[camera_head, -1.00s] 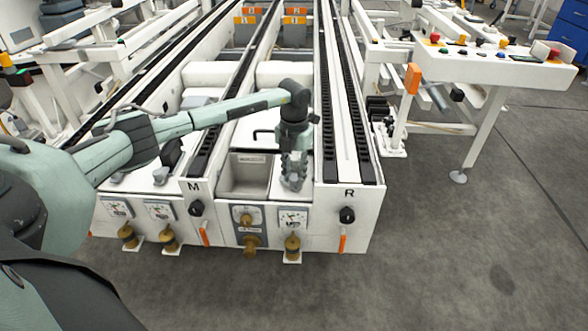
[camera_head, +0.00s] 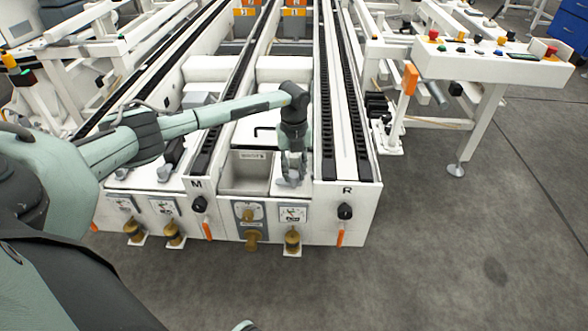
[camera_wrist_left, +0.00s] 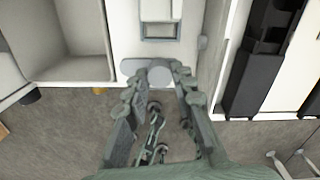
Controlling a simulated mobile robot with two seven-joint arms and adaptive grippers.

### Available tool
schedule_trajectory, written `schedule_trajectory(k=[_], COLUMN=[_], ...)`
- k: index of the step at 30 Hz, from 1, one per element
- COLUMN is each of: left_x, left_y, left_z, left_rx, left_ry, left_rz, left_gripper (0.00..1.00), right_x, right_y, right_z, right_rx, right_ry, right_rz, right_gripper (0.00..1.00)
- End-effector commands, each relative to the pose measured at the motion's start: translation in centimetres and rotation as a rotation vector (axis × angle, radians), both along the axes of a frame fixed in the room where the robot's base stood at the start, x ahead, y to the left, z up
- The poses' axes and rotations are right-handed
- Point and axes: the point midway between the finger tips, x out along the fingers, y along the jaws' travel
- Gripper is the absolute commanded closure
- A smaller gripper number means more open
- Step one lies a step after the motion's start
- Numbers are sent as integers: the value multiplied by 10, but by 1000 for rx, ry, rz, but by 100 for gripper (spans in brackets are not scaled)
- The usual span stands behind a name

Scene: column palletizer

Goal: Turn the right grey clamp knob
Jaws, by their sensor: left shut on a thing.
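The right grey clamp knob (camera_wrist_left: 158,72) shows in the left wrist view between my fingertips, at the front end of a white surface. It is a round grey piece with a lobe to its left. My left gripper (camera_head: 290,181) points down onto the white deck, just left of the rail marked R in the head view. In the left wrist view its two fingers close on the knob from both sides. In the head view the fingers hide the knob. My right gripper is not in view.
An open bin (camera_head: 246,172) lies just left of my gripper. The black-topped conveyor rail (camera_head: 360,150) stands to its right. Black knobs (camera_head: 345,211) and brass fittings (camera_head: 292,240) line the front. A control console (camera_head: 490,65) stands at the right; the floor before it is clear.

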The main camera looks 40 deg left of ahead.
Motion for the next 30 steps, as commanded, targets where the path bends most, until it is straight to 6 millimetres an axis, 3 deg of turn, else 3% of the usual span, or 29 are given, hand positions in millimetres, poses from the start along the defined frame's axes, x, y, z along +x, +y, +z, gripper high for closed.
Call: schedule_trajectory(k=[14, 15, 19, 30], left_x=[2, 2, 1, 1], left_y=[1, 1, 1, 0], left_z=[1, 1, 1, 4], left_rx=[1, 1, 1, 0], left_ry=[-6, -6, -4, -3], left_rz=[15, 15, 14, 13], left_gripper=[100, 73, 57, 54], right_x=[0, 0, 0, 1], right_y=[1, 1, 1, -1], right_z=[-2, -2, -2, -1], right_rx=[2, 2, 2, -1], right_ry=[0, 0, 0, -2], right_rz=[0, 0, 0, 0], right_gripper=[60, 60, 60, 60])
